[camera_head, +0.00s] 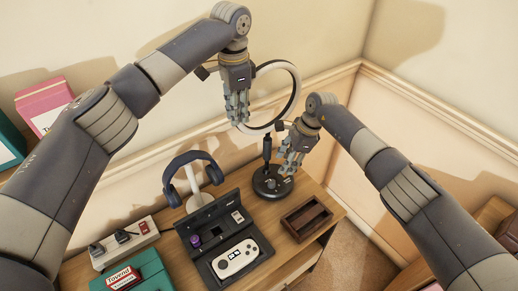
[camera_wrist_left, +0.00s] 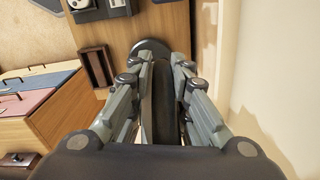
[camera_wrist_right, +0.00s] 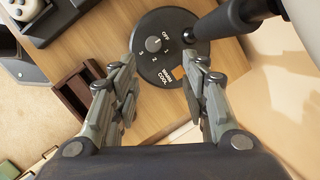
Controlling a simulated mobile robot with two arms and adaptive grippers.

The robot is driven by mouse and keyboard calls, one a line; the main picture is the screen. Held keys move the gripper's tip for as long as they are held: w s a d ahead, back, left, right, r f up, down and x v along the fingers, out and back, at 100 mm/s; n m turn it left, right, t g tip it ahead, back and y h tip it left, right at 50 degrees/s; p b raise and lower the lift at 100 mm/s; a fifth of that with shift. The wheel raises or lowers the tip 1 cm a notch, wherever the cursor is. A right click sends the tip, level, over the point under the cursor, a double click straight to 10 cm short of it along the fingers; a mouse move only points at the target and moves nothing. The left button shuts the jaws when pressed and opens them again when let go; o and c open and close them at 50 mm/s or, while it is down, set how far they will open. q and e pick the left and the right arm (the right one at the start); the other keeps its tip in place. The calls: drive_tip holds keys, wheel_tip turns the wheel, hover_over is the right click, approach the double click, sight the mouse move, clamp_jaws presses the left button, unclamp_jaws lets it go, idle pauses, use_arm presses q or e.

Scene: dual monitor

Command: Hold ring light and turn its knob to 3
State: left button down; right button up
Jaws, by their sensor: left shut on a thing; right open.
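The ring light (camera_head: 297,92) stands at the back of the desk, a white ring on a black stem and round black base (camera_head: 268,190). My left gripper (camera_head: 238,115) is shut on the left side of the ring, and the left wrist view shows the ring's dark edge (camera_wrist_left: 160,100) between the fingers. My right gripper (camera_head: 287,172) is open just above the base. In the right wrist view the knob (camera_wrist_right: 153,44) sits on the base, with OFF, 1, 2 and 3 around it and WARM/COOL labels beside. The knob lies beyond the open fingertips, untouched. I cannot tell its exact setting.
Headphones on a white stand (camera_head: 195,196), a black organizer with a white controller (camera_head: 236,257), a power strip (camera_head: 124,243) and a teal box (camera_head: 135,275) are to the left. A brown wooden tray (camera_head: 291,227) is close to the base. Walls rise behind.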

drive_tip(key=r+n, duration=0.1)
drive_tip(key=n, duration=0.1)
drive_tip(key=n+t+h, duration=0.2)
drive_tip(key=n+t, duration=0.2)
drive_tip(key=n, duration=1.3)
approach(272, 182)
drive_tip(key=x, duration=0.8)
drive_tip(key=shift+w+f, duration=0.15)
drive_tip(key=shift+f, duration=0.1)
clamp_jaws()
